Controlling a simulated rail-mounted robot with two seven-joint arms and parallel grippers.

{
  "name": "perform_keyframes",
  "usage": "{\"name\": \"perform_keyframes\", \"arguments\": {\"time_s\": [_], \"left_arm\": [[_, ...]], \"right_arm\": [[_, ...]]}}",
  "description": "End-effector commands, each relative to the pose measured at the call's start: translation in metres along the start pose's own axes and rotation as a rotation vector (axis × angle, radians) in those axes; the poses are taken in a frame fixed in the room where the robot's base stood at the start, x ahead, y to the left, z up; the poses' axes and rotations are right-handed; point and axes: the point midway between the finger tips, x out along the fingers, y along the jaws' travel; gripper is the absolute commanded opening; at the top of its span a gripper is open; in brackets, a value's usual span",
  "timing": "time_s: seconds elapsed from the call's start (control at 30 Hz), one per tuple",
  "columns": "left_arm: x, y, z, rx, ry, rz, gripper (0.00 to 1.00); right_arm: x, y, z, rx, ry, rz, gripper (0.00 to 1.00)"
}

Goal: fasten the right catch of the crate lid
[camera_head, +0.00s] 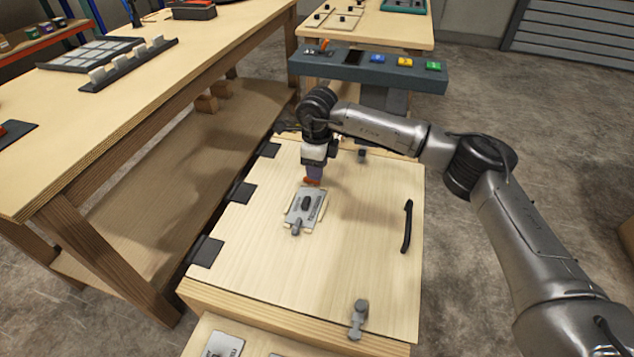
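The crate lid (255,250) is a pale wooden panel that lies closed, with black hinges on its left side and a black handle (407,227) near its right side. One grey metal catch (358,318) sits at the lid's near edge, and another (362,155) at the far edge, partly behind my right arm. I cannot tell from the picture which is the right one, or whether either is fastened. My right gripper (313,181) points down over the lid, just beyond a grey plate, away from both catches. Its finger opening is too small to judge. My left gripper is out of view.
The grey labelled plate (303,208) with a dark knob lies mid-lid. A console (345,70) with coloured buttons stands behind the crate. A long wooden workbench (150,90) runs along the left. Concrete floor (560,150) is open at the right.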

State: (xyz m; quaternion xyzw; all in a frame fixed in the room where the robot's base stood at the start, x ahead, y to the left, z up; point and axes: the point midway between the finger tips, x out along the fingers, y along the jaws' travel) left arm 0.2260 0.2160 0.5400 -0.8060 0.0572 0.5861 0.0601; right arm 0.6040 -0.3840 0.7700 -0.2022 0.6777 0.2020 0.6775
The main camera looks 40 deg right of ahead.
Motion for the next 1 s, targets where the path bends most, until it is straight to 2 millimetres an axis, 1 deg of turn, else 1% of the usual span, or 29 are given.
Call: {"name": "perform_keyframes", "arguments": {"time_s": [0.03,0.1,0.3,0.47,0.73,1.0], "left_arm": [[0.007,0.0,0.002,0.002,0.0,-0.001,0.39],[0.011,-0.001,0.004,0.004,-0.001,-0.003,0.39],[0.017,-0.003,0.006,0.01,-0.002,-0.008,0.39],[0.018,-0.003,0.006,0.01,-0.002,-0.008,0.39],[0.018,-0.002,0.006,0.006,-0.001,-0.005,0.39],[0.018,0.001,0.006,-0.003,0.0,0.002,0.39]], "right_arm": [[0.011,0.0,0.0,0.0,0.001,0.0,0.39],[0.019,0.0,0.0,0.001,0.001,0.001,0.39],[0.033,0.0,0.0,0.001,0.0,0.0,0.39],[0.037,0.0,0.0,0.0,0.0,0.0,0.39],[0.037,0.0,0.0,0.0,0.0,0.0,0.39],[0.037,0.0,0.0,0.0,0.0,0.0,0.14]]}}
